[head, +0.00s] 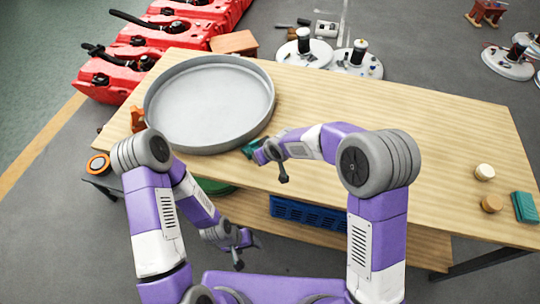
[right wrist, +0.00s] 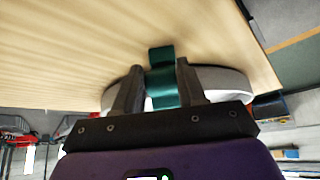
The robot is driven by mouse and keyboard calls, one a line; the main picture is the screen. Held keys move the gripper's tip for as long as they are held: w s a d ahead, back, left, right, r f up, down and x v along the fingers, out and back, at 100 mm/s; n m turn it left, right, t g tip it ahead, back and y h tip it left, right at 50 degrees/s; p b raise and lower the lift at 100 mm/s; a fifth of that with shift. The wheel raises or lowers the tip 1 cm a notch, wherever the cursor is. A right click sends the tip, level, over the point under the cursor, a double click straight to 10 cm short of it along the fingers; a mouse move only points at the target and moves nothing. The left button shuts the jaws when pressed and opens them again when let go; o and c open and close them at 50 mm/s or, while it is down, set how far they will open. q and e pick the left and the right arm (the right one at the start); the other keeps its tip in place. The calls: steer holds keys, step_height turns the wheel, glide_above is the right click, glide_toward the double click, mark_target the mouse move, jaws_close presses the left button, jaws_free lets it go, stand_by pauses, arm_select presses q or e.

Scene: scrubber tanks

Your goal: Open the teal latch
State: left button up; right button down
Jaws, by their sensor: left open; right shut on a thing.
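The teal latch (head: 249,148) is at the right front rim of the large round grey tray (head: 210,103) on the table. My right gripper (head: 256,151) is at the latch, and its fingers are largely hidden in the head view. In the right wrist view, the teal latch (right wrist: 161,82) is between the two fingers of my right gripper (right wrist: 159,75), which is shut on it. The latch's upper end sticks out past the fingertips. My left gripper (head: 243,247) is open and empty, low in front of the table's front edge.
The wooden table (head: 400,140) is mostly clear to the right of the tray. A teal block (head: 525,207) and two small round pieces (head: 490,203) are at its right end. A blue crate (head: 308,213) is under the front edge. Red tanks (head: 125,80) stand behind left.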

steer(key=shift+s+d+f, duration=0.2)
steer(key=shift+s+f, duration=0.1)
steer(key=shift+f, duration=0.2)
steer(key=c, duration=1.1)
jaws_free()
steer(key=o, duration=0.5)
steer(key=shift+w, duration=0.15)
steer(key=shift+c, duration=0.2)
steer(key=shift+a+r, duration=0.1)
steer(key=shift+r, duration=0.1)
steer(key=shift+r, duration=0.25)
steer(key=p+v, duration=0.1)
steer(key=v, duration=0.6)
